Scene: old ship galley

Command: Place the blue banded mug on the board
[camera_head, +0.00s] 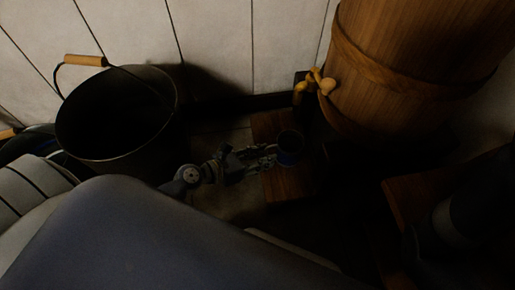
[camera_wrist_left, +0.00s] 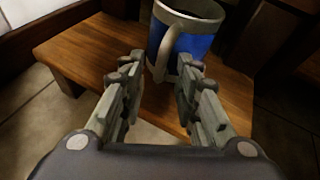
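The blue banded mug (camera_head: 289,156) stands upright on a low wooden board (camera_head: 288,184), below the barrel's tap. In the left wrist view the mug (camera_wrist_left: 200,42) shows a grey rim, a blue band and a grey handle facing me. The board (camera_wrist_left: 85,45) is under it and has a short leg. My left gripper (camera_head: 262,158) comes from the left at the mug. In the left wrist view its fingers (camera_wrist_left: 158,70) are apart, with the handle between or just beyond their tips and a visible gap on the left. My right gripper does not show.
A large wooden barrel (camera_head: 410,65) with a yellow tap (camera_head: 318,82) stands behind the board. A dark bucket (camera_head: 110,115) with a wooden grip stands at left. A panelled wall (camera_head: 220,40) is behind. The right side is very dark.

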